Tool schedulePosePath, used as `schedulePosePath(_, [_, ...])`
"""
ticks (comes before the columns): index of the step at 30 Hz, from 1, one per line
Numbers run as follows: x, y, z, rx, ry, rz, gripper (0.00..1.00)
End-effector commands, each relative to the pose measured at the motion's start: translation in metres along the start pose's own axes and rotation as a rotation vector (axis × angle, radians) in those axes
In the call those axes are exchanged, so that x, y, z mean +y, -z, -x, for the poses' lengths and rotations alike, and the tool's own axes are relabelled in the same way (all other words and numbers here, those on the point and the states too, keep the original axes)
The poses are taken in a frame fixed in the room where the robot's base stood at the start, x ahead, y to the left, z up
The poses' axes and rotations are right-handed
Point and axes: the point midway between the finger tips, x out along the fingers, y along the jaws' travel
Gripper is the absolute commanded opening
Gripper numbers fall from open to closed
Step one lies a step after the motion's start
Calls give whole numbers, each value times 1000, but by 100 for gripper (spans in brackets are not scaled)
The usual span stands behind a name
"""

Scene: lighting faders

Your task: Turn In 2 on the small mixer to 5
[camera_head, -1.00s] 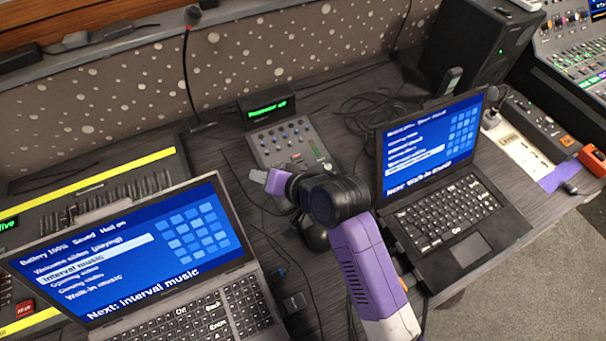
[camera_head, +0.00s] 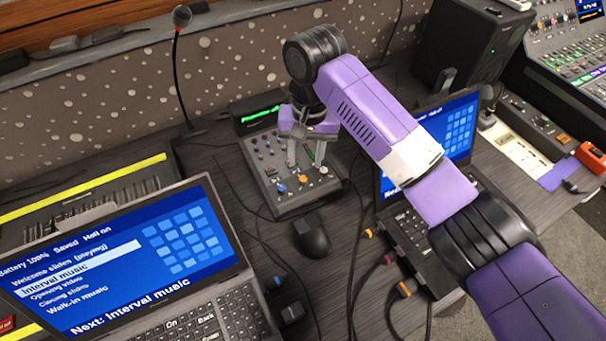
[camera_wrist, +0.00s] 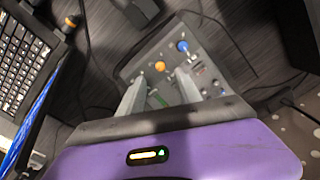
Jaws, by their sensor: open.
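The small mixer (camera_head: 290,190) is a grey panel with several small knobs, lying on the desk in front of a green-lit display box. Blue, orange and white knobs show along its near edge. My gripper (camera_head: 305,160) is above the mixer's right half, pointing down, with its two fingers apart and nothing between them. In the wrist view the open fingers (camera_wrist: 160,95) reach over the mixer (camera_wrist: 205,52), with an orange knob and a blue knob beyond them. Knob labels are too small to read, so I cannot tell which is In 2. The gripper hides part of the panel.
A black mouse (camera_head: 311,236) lies just in front of the mixer. A laptop (camera_head: 130,262) stands at the left and another laptop (camera_head: 460,125) at the right, partly behind my arm. A gooseneck microphone (camera_head: 181,60) rises behind left. Cables run across the desk.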

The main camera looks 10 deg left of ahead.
Motion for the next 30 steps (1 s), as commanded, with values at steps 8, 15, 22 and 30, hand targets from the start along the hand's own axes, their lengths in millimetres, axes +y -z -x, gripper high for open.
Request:
schedulePosePath(8, [0,-1,-43,-1,1,0,41])
schedulePosePath(15, [0,0,-67,0,3,0,41])
schedulePosePath(22, [-1,0,-72,2,4,2,41])
schedulePosePath(30, [-1,0,-71,2,4,2,9])
